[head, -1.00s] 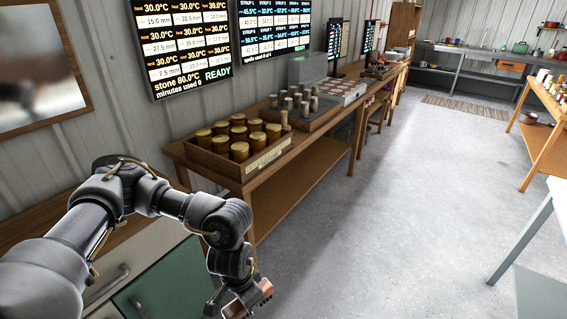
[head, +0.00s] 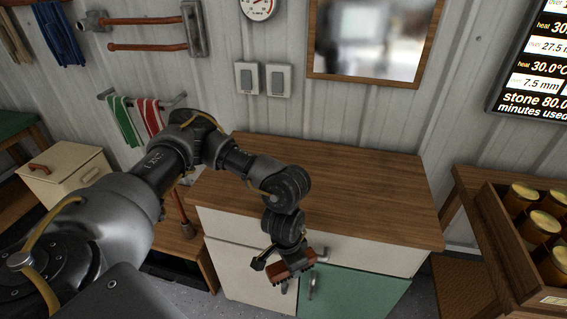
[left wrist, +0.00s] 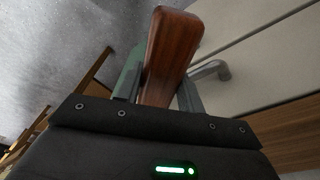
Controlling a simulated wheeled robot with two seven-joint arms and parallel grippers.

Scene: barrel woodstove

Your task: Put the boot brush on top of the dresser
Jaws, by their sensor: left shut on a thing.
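My left gripper (head: 287,256) is shut on the boot brush (head: 292,266), a reddish-brown wooden block with dark bristles below. In the left wrist view the brush's wooden back (left wrist: 169,55) stands between the fingers. The gripper holds the brush in front of the dresser, below the level of its top. The dresser (head: 345,185) has a bare brown wooden top, cream fronts and a green door (head: 350,296). My left arm reaches across the left part of the dresser top and hides some of it. My right gripper is in neither view.
A framed mirror (head: 372,38) and switches (head: 262,78) are on the wall behind the dresser. A crate of jars (head: 500,220) stands on a table to the right. A cream box (head: 65,180) is at the left. The dresser top's middle and right are clear.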

